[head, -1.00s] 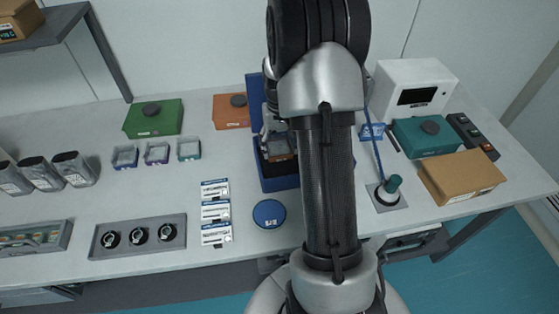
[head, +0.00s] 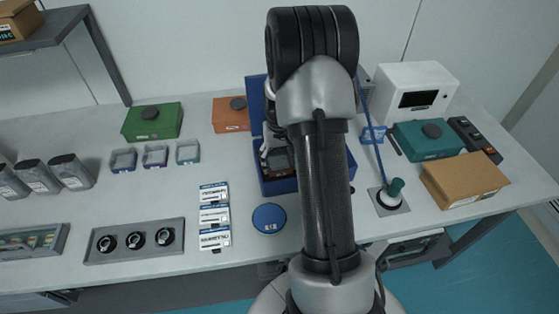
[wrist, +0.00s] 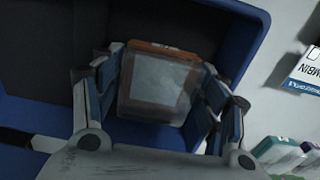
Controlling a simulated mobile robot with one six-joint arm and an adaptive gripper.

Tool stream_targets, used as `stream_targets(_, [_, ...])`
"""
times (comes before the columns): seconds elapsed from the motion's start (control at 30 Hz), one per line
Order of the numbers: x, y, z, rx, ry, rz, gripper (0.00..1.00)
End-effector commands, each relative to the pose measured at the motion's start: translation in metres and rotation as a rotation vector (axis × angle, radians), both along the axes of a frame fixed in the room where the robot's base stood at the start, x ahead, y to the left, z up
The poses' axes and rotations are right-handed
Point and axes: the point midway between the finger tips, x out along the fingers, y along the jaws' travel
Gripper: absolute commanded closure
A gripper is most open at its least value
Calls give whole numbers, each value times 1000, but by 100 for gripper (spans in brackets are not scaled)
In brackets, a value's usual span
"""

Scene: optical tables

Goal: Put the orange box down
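The orange box is a small clear-topped box with an orange rim (wrist: 160,82), between the fingers of my gripper (wrist: 158,95) in the wrist view. The fingers appear shut on its two sides. In the head view the small box (head: 278,161) and my gripper (head: 271,150) are over the open blue case (head: 279,186), partly hidden by my arm. The wrist view shows the blue case's wall (wrist: 235,40) around them. I cannot tell whether the box touches the case floor.
A green box (head: 152,126), small trays (head: 155,156), white labelled packs (head: 214,216) and a blue disc (head: 269,218) are left of my arm. A teal box (head: 427,146) and brown carton (head: 463,182) stand right.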

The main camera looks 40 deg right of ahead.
Motion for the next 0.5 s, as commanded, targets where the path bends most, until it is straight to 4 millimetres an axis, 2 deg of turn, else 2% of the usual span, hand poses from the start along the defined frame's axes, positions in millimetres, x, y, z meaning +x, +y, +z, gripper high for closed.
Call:
stream_targets(0.33, [0,0,2,0,0,0,29])
stream_targets(0.5, [1,-1,21,-1,-3,0,29])
